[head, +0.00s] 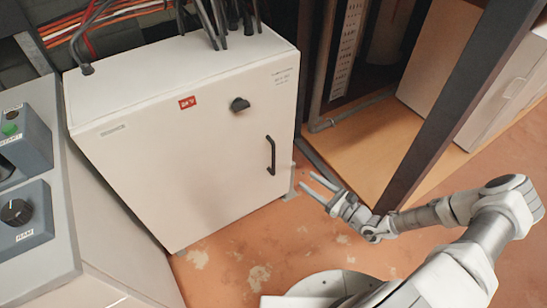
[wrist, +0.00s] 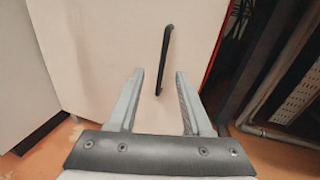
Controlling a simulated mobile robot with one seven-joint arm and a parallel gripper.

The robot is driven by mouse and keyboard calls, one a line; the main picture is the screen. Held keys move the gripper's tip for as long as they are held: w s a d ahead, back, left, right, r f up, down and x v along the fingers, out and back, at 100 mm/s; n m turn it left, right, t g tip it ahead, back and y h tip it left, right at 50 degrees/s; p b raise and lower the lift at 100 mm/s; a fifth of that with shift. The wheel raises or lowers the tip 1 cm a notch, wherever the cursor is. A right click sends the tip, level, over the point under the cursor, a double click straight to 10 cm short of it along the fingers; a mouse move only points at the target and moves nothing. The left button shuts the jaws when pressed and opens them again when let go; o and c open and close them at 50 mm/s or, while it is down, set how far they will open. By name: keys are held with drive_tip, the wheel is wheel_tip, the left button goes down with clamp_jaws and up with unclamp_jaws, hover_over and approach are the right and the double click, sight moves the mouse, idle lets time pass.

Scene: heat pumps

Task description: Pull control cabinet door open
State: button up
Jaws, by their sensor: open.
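The control cabinet (head: 185,135) is a white box with a closed front door (head: 200,160). A black vertical bar handle (head: 270,155) sits near the door's right edge, and a black rotary knob (head: 239,104) is above it. My gripper (head: 318,185) is open and empty, to the right of the handle and a little lower in the head view. In the wrist view the handle (wrist: 165,60) stands ahead of my open gripper (wrist: 160,75), with its lower end between the two fingers in the picture. No contact with the handle is visible.
A grey control panel (head: 30,220) with knobs stands at the left. Black cables (head: 220,20) enter the cabinet top. A dark upright post (head: 450,110) rises right of my gripper. The worn orange floor (head: 235,255) in front of the cabinet is clear.

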drive_tip(key=w+a+f+m+t+b, duration=0.1)
drive_tip(key=w+a+b, duration=0.4)
drive_tip(key=w+a, duration=0.7)
drive_tip(key=shift+w+a+f+h, duration=0.2)
drive_tip(key=shift+w+h, duration=0.1)
clamp_jaws()
idle(1.3)
